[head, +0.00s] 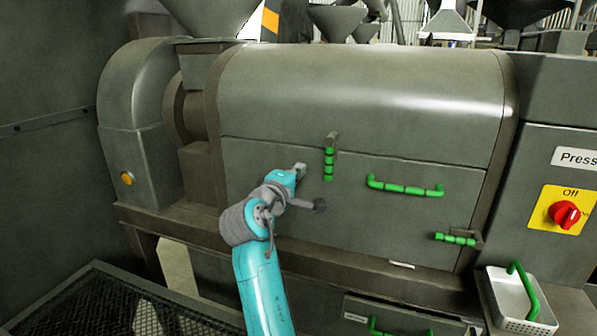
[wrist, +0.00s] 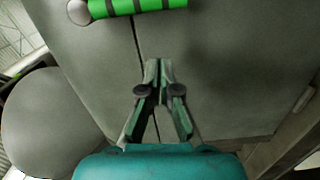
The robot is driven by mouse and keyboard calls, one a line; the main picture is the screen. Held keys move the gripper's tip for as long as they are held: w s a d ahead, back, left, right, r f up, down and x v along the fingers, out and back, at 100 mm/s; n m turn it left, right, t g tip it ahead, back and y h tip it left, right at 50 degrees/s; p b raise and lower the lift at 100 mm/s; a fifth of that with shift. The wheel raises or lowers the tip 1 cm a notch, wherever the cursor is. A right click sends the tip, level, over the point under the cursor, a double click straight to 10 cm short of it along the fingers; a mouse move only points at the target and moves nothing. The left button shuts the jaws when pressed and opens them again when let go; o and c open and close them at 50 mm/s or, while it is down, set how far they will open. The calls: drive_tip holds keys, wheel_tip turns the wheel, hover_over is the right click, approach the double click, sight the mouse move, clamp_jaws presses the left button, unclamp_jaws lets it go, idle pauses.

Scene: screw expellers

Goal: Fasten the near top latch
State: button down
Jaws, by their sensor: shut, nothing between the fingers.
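The top latch (head: 329,163) is a green ribbed handle on a dark bracket, on the front of the grey press housing. In the head view it stands upright, its bracket at the top, near the seam between the curved hood (head: 360,90) and the front panel (head: 270,165). My gripper (head: 301,168) is just left of the latch, apart from it in the picture. In the wrist view the green handle (wrist: 137,7) lies across the top edge, partly cut off, beyond my fingertips (wrist: 157,68). My fingers are shut and empty.
A green bar handle (head: 405,188) is on the panel to the right. A lower latch (head: 456,239) lies sideways near the panel's lower right corner. Further right are a red Off switch (head: 564,213) and a white basket (head: 510,300) with a green handle. A mesh-topped bin (head: 100,300) is lower left.

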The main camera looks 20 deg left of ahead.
drive_tip(key=s, duration=0.9)
drive_tip(key=shift+a, duration=0.2)
drive_tip(key=s+d+f+g+y, duration=0.1)
drive_tip(key=s+d+f, duration=0.1)
drive_tip(key=d+f, duration=0.6)
drive_tip(key=s+d+f+m+y, duration=0.15)
drive_tip(key=d+f, duration=0.25)
drive_tip(key=f, duration=0.8)
drive_tip(key=s+d+f+n+g+y, duration=0.1)
drive_tip(key=s+d+f, duration=0.2)
drive_tip(key=d+f, duration=0.5)
drive_tip(key=s+d+f+m, duration=0.4)
drive_tip(key=s+d+f, duration=0.6)
drive_tip(key=s+f, duration=0.3)
drive_tip(key=s+d+m+g, duration=0.1)
drive_tip(key=s+d+m, duration=0.3)
drive_tip(key=s, duration=0.8)
drive_tip(key=s+d+r+m, duration=0.2)
drive_tip(key=s, duration=0.4)
drive_tip(key=s+d+r+m+h, duration=0.1)
drive_tip(key=s+d+r+m, duration=0.2)
drive_tip(key=s, duration=0.4)
drive_tip(key=s+d+r+m+h, duration=0.1)
drive_tip(key=s+d+r+m, duration=0.1)
drive_tip(key=s, duration=0.4)
drive_tip(key=shift+s+d+r+m, duration=0.3)
drive_tip(key=shift+d+r+m, duration=0.05)
drive_tip(key=shift+r+m, duration=0.1)
